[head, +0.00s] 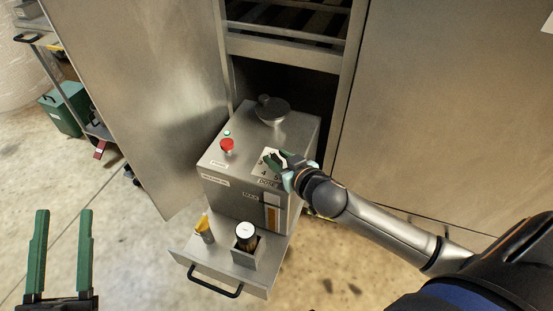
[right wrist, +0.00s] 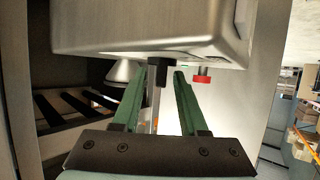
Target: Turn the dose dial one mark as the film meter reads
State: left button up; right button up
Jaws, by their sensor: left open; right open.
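The grey steel machine (head: 232,196) stands in front of the open cabinet. Its numbered dose plate (head: 266,171) is on the sloping top, partly covered by my right gripper (head: 277,158). The dial is hidden there in the head view. In the right wrist view a black knob (right wrist: 161,71) shows between the open green fingertips of my right gripper (right wrist: 159,80); I cannot tell whether they touch it. The film meter (head: 272,212) is an upright window on the front, with an orange-brown strip; its exact reading is too small to tell. My left gripper (head: 62,215) is open and empty.
A red button (head: 227,145) and a green lamp (head: 227,133) sit left of the dose plate. A round lid (head: 273,110) is behind. The open drawer (head: 262,288) below holds a dark bottle (head: 245,237) and a yellow item (head: 204,227). The cabinet door (head: 140,90) stands open at left.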

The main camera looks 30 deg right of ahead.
jog(key=shift+w+f, duration=0.15)
jog(key=shift+w, duration=0.2)
grip_shut()
dwell(0.5)
